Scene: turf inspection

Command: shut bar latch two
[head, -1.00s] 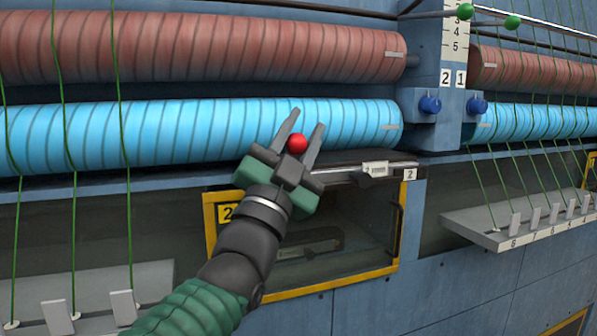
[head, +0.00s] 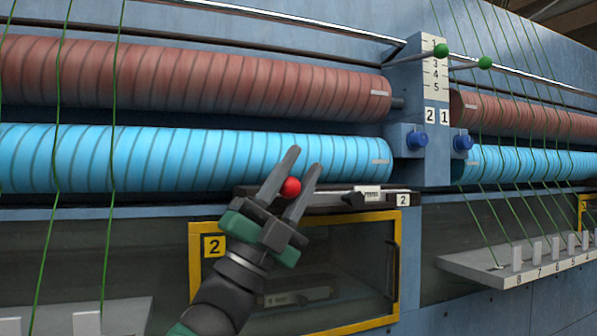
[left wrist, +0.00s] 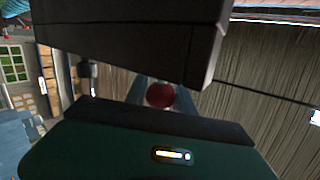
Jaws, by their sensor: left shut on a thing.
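A red ball (head: 290,187) sits between the fingers of my left gripper (head: 296,172); what it is fixed to is hidden. The gripper is shut on it, in front of the lower edge of the blue roller. The red ball also shows between the jaws in the left wrist view (left wrist: 160,95). A dark horizontal bar (head: 330,198) with a small pale block and a white tag marked 2 (head: 403,199) runs just behind and right of the gripper, above a yellow-framed window (head: 394,270). My gripper hides the bar's left part. My right gripper is not in view.
A blue roller (head: 150,160) and a red-brown roller (head: 200,77) span the machine above. Blue knobs (head: 417,140) and green-tipped levers (head: 441,51) are on the right. Green threads cross the left and right. A ledge with numbered pegs (head: 500,268) juts out at right.

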